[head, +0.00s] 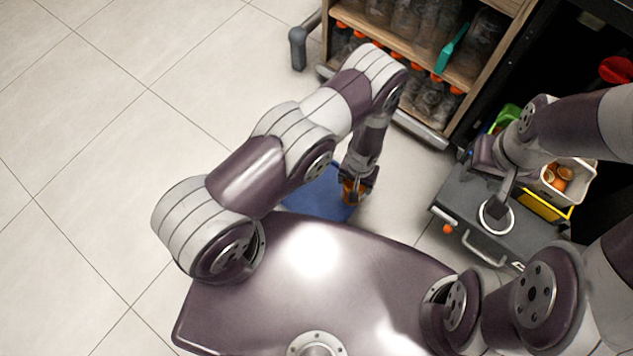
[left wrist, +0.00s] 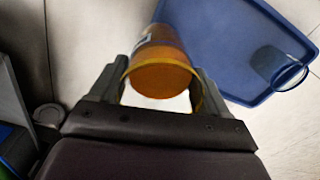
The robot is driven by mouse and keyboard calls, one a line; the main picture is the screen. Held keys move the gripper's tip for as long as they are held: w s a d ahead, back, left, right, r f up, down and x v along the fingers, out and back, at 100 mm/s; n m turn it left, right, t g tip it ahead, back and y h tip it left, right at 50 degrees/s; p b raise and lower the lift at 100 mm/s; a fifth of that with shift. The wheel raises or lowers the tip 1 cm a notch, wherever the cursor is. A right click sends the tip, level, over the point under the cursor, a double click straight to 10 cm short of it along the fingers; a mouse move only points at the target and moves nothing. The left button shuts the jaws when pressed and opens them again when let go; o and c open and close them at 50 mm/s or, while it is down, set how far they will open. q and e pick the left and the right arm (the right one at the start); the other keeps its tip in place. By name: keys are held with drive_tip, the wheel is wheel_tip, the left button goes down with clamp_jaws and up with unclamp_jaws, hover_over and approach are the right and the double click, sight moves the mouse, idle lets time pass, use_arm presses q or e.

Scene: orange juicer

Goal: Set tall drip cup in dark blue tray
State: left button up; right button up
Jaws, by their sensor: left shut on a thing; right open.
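The tall drip cup, amber-orange, is at my left gripper (head: 357,188). In the left wrist view the cup (left wrist: 160,62) extends away from the fingers, with a yellow band between them. My left gripper (left wrist: 155,88) is shut on it. The dark blue tray (head: 312,202) lies on the floor, partly hidden by my left arm. In the left wrist view the tray (left wrist: 195,22) is beyond and to the right of the cup, which overlaps its near-left edge. I cannot tell whether the cup touches it. My right gripper (head: 488,153) is open above the grey cart, its fingers hard to make out.
The grey cart (head: 455,190) at right carries a white bin (head: 580,187) with orange pieces, a yellow tray (head: 545,207) and a white ring (head: 495,216). A wooden shelf (head: 420,55) with bottles stands behind. The tiled floor at left is clear.

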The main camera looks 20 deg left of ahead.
use_arm(q)
drive_tip(key=a+f+b, duration=0.8)
drive_tip(key=f+b, duration=0.1)
drive_tip(key=b, duration=0.1)
drive_tip(key=shift+w+a+f+b, duration=0.2)
drive_tip(key=shift+w+b, duration=0.15)
drive_tip(key=shift+w, duration=0.05)
use_arm(e)
wheel_tip(320, 180, down, 13)
use_arm(q)
drive_tip(key=o, duration=1.3)
wheel_tip(320, 180, up, 24)
drive_tip(key=w+a+p, duration=0.2)
drive_tip(key=p, duration=0.7)
drive_tip(key=shift+n+t, duration=0.5)
drive_tip(key=shift+t, duration=0.2)
drive_tip(key=s+a+r, duration=0.1)
drive_tip(key=s+r, duration=0.2)
drive_tip(key=r, duration=0.3)
drive_tip(key=s+a+r, duration=0.2)
drive_tip(key=s+r, duration=0.2)
drive_tip(key=r, duration=0.2)
drive_tip(key=s+a+r, duration=0.2)
drive_tip(key=s+r, duration=0.2)
drive_tip(key=r, duration=0.3)
drive_tip(key=shift+a+r, duration=0.1)
drive_tip(key=shift+a, duration=0.1)
use_arm(e)
wheel_tip(320, 180, up, 9)
drive_tip(key=shift+r, duration=0.2)
